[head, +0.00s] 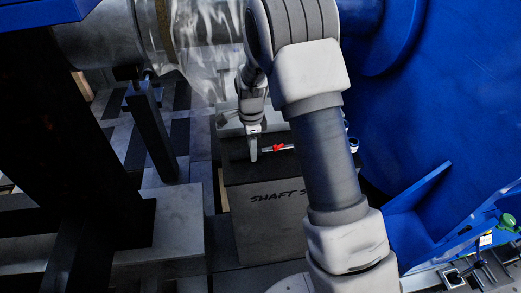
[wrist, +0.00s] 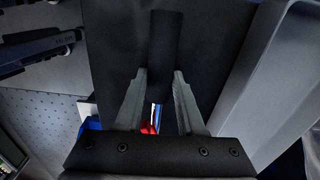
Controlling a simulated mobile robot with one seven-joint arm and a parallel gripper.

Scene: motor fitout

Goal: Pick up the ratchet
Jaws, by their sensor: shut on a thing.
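The ratchet shows in the head view as a thin silver bar with a red part (head: 278,148), over the dark top of a box marked "SHAFT S..." (head: 262,225). My gripper (head: 253,155) is at its left end, fingers pointing down. In the wrist view, my gripper (wrist: 160,78) has its two grey fingers on either side of the ratchet's black handle (wrist: 164,40), shut on it. Silver and red parts of the ratchet show between the finger bases. I cannot tell whether the ratchet rests on the box or is lifted. My arm hides the box's right side.
A large blue housing (head: 440,90) fills the right. A metal shaft with clear wrapping (head: 205,45) runs across the top, close to my arm. A black post (head: 152,130) and dark frame stand left. Small items lie at the lower right.

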